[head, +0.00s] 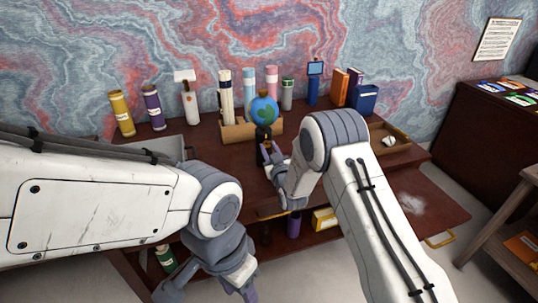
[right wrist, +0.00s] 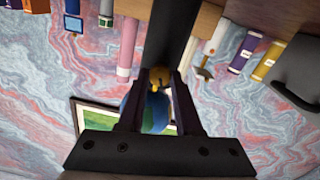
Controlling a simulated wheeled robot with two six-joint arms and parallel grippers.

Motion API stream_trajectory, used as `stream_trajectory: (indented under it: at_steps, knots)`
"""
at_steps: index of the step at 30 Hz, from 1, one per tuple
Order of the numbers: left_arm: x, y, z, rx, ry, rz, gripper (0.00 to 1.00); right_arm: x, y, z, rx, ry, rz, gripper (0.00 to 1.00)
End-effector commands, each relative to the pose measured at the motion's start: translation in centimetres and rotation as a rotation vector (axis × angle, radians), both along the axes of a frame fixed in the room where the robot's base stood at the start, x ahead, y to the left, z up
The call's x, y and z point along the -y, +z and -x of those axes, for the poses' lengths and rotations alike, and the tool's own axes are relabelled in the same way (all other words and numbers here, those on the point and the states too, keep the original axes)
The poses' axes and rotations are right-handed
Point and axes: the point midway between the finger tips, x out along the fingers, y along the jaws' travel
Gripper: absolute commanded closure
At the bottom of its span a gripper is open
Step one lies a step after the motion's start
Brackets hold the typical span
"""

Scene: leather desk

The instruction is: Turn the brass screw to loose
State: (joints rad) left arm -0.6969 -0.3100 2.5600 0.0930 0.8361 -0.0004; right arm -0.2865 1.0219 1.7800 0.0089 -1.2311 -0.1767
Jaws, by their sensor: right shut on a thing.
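The brass screw (right wrist: 160,76) shows as a small golden round end between the fingertips of my right gripper (right wrist: 161,82) in the right wrist view. The fingers are shut on it. In the head view my right gripper (head: 268,151) is low in front of the blue and green globe (head: 264,109), at a dark upright piece; the screw cannot be made out there. The globe also shows behind the fingers in the right wrist view (right wrist: 154,113). My left gripper (head: 240,277) hangs low at the bottom of the head view, in front of the desk and away from the screw; its jaws are unclear.
Several tubes and books stand along the back of the desk, among them a yellow tube (head: 121,113), a purple tube (head: 154,107) and a blue box (head: 364,98). A wooden tray (head: 404,137) is at the right. The desk's right front part (head: 440,207) is mostly clear.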

Motion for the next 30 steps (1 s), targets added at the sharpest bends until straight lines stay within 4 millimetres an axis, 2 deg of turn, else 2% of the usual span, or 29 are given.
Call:
stream_trajectory:
  at_steps: [1, 9, 30]
  knots:
    - [0.0, -1.0, 0.0, 0.000, 0.000, 0.000, 0.50, 0.0, -0.4, 0.0, 0.015, 0.001, 0.041, 1.00]
    - [0.0, -3.5, 0.0, 0.000, 0.000, 0.000, 0.50, 0.0, -0.4, 0.0, 0.084, 0.000, 0.287, 1.00]
    - [0.0, -9.2, 0.0, 0.000, 0.000, 0.000, 0.50, 0.0, -0.2, 0.0, 0.256, -0.001, 0.890, 1.00]
